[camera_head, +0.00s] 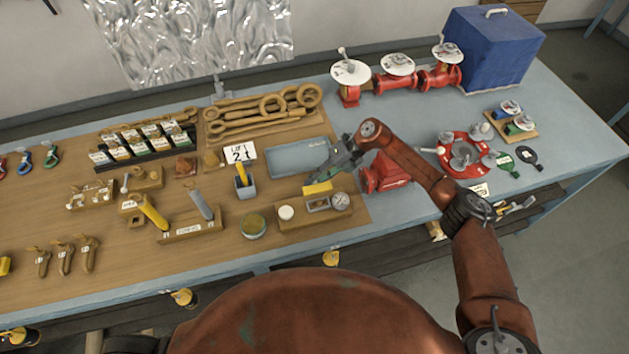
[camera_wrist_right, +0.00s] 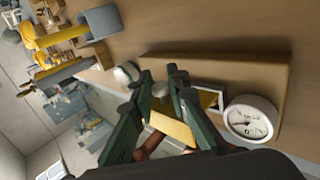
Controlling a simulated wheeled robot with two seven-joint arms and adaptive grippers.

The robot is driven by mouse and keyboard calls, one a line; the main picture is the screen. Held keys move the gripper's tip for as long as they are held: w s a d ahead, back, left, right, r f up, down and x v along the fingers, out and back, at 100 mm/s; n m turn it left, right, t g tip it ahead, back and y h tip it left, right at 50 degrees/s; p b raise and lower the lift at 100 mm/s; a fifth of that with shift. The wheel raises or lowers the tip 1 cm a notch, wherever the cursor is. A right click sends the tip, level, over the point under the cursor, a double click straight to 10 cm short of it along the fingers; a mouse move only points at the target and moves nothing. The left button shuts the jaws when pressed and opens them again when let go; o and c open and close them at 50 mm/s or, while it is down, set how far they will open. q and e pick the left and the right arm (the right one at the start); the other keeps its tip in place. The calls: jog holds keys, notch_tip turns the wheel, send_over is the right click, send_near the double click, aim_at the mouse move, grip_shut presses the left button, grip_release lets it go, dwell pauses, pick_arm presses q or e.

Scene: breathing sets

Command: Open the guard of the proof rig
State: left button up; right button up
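My right gripper (camera_head: 323,174) reaches down to the guard from behind. In the right wrist view its green fingers (camera_wrist_right: 163,78) are apart, with the yellow guard (camera_wrist_right: 172,128) showing between them. I cannot tell whether they touch it. My left gripper is out of view.
A grey-blue tray (camera_head: 288,158) lies behind the rig. A red block-like device (camera_head: 384,172) stands close to its right, under my right arm.

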jog(key=o, duration=0.5)
jog(key=shift+c, duration=0.2)
jog(key=v, duration=1.2)
jog(key=shift+s+f, duration=0.1)
